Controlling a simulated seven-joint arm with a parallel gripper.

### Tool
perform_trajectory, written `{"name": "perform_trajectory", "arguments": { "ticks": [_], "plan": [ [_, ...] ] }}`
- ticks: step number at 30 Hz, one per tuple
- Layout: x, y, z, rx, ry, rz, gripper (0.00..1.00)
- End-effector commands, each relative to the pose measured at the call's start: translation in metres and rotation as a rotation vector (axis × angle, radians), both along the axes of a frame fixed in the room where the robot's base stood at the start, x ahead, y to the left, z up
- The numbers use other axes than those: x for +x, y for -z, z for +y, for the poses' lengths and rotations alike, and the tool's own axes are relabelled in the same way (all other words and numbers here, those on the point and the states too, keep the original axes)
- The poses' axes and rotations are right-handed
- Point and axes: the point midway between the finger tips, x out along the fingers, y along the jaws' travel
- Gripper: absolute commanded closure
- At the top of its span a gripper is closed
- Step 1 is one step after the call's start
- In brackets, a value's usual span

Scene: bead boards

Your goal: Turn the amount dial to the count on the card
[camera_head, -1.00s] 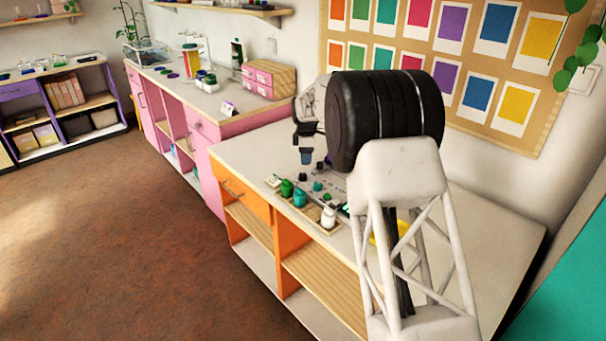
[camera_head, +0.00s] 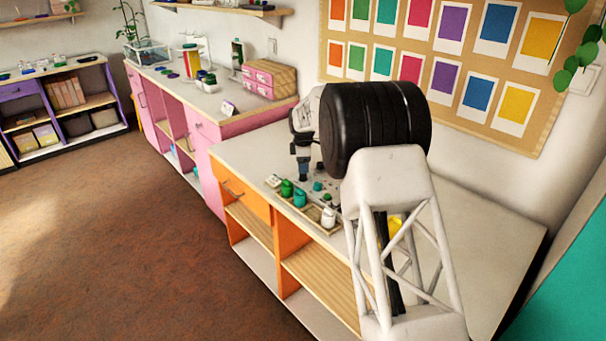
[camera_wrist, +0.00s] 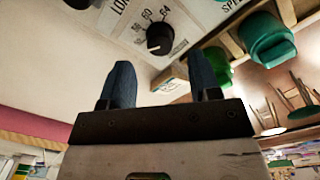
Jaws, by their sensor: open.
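My gripper (camera_head: 304,172) is low over the board (camera_head: 319,196) on the orange cabinet. In the wrist view its two blue fingers (camera_wrist: 162,65) are apart with nothing between them. Just beyond the fingertips is a black dial (camera_wrist: 159,39) with a pale pointer mark, apart from the fingers. Numbers including 56, 60 and 64 are printed around it. The nearby lettering is cut off, so I cannot tell whether this is the amount dial.
Green jars (camera_head: 287,188) and a white jar (camera_head: 328,217) stand along the board's front edge. A green-lidded jar (camera_wrist: 268,38) is close right of the fingers in the wrist view. The worktop (camera_head: 480,230) on the right is clear.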

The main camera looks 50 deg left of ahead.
Motion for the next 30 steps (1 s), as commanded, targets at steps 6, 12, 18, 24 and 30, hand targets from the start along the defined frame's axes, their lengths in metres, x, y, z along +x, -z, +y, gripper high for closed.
{"name": "perform_trajectory", "arguments": {
  "ticks": [6, 12, 18, 24, 30],
  "plan": [
    [0.000, 0.027, 0.000, -0.001, 0.000, 0.001, 0.43],
    [0.000, 0.041, 0.000, -0.001, 0.000, 0.001, 0.43],
    [0.000, 0.044, 0.000, -0.001, 0.000, 0.001, 0.43],
    [0.001, 0.044, 0.000, -0.001, 0.000, 0.001, 0.48],
    [0.000, 0.044, 0.001, -0.001, 0.000, 0.001, 0.78]
  ]
}}
